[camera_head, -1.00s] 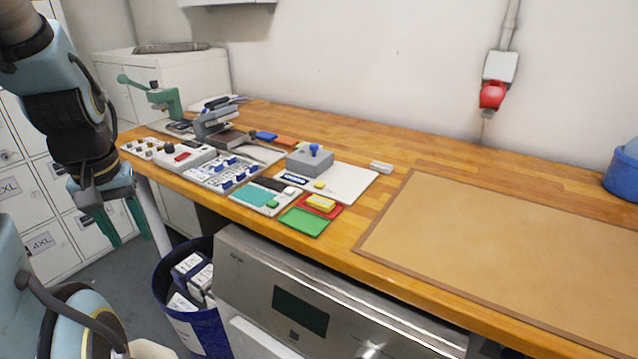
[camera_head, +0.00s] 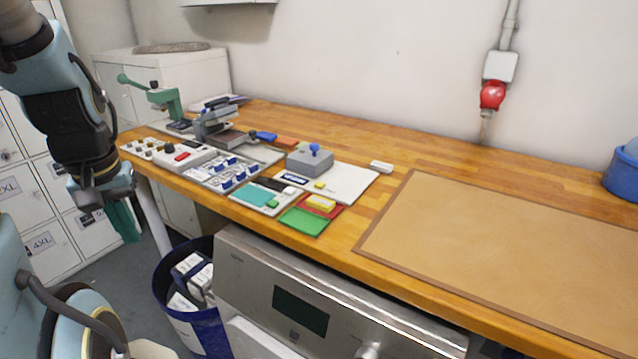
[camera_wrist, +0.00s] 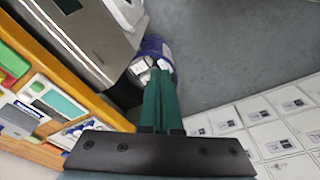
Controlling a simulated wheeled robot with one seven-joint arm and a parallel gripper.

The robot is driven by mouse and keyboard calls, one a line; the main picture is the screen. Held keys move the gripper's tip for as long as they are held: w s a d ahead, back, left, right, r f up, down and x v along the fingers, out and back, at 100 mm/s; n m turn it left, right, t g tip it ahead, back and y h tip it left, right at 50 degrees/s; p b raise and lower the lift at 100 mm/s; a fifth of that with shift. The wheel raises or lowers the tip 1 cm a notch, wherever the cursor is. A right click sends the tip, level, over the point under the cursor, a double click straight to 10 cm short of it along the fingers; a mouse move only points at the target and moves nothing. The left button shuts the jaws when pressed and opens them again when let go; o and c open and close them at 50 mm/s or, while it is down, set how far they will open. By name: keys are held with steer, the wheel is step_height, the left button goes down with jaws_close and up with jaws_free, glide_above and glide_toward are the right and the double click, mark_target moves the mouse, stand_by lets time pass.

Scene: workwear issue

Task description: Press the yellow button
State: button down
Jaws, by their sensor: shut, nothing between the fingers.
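A small yellow piece (camera_head: 319,185) sits on the front left part of a white board (camera_head: 348,184). A larger yellow block (camera_head: 321,202) lies on a red tray (camera_head: 333,211) just in front of it. I cannot tell for certain which of the two is the yellow button. My gripper (camera_head: 128,232) hangs left of the bench, below its top and well away from both. Its green fingers are shut with nothing between them. In the wrist view my gripper (camera_wrist: 160,80) points down over the floor near the blue bin.
The wooden bench (camera_head: 400,155) also carries a green tray (camera_head: 305,222), a teal-screened panel (camera_head: 258,195), a grey box with a blue knob (camera_head: 310,161), and a green lever press (camera_head: 165,98). A blue bin (camera_head: 205,325) stands below. A brown mat (camera_head: 510,245) is empty.

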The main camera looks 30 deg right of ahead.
stand_by(0.8)
steer(key=w+d+m+t, duration=0.2)
steer(key=w+d+m, duration=0.2)
steer(key=w+d, duration=0.3)
step_height(320, 180, up, 5)
steer(key=m+t+h, duration=0.2)
steer(key=m+h, duration=0.5)
steer(key=m, duration=0.8)
glide_above(317, 185)
steer(key=shift+f+p, duration=0.2)
steer(key=shift+p, duration=0.15)
steer(key=shift+f, duration=0.1)
step_height(317, 185, down, 9)
steer(key=b, duration=0.7)
steer(key=shift+b, duration=0.4)
